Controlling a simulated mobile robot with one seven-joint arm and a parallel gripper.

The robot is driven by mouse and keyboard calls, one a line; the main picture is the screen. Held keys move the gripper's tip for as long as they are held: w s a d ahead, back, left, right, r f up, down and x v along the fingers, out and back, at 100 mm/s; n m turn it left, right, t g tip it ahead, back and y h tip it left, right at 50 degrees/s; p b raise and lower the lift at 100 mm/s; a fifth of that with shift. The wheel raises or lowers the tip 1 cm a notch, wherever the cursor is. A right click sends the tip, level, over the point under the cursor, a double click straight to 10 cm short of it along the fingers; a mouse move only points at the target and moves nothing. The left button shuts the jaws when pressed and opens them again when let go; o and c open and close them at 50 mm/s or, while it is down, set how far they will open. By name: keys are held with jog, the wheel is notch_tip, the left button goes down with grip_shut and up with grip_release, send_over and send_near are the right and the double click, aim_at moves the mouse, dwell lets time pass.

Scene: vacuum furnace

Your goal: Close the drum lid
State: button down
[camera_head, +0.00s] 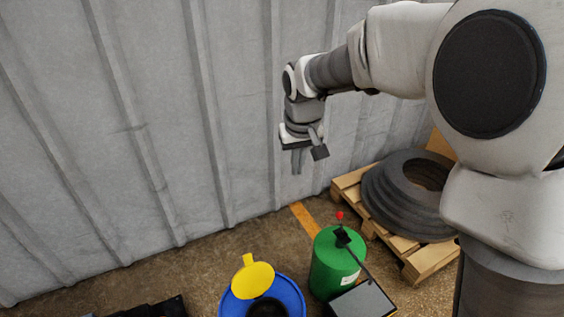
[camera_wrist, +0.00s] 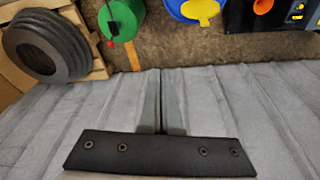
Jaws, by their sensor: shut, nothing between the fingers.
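A blue drum (camera_head: 230,306) stands on the floor at the bottom of the head view, cut off by the frame edge. Its dark opening shows, and a yellow lid (camera_head: 252,280) with a tab stands tilted up at its far-left side. The wrist view shows the blue drum (camera_wrist: 181,13) and yellow lid (camera_wrist: 202,9) at its top edge. My gripper (camera_head: 297,168) is high above the floor in front of the wall, well apart from the lid. It points down in the head view. Its fingers (camera_wrist: 161,75) are together and empty.
A green drum (camera_head: 328,270) stands right of the blue one, with a black flat-topped device (camera_head: 362,302) beside it. Black rings (camera_head: 385,200) lie on a wooden pallet (camera_head: 425,262). A corrugated wall (camera_head: 160,130) stands behind. A dark object (camera_head: 155,309) lies at bottom left.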

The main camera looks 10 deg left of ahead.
jog(key=a+f+n+g+b, duration=0.1)
jog(key=a+f+b, duration=0.2)
jog(key=a+f, duration=0.8)
jog(key=a+f+n+g+b, duration=0.15)
jog(key=a+f, duration=0.45)
jog(key=f, duration=0.8)
notch_tip(320, 180, down, 9)
jog(key=s+d+b, duration=0.1)
jog(key=s+b, duration=0.1)
jog(key=b, duration=0.2)
jog(key=shift+s+d+t+b, duration=0.2)
jog(key=shift+d+t+b, duration=0.15)
jog(key=shift+t, duration=0.1)
jog(key=shift+s+d, duration=0.1)
jog(key=shift+d, duration=0.05)
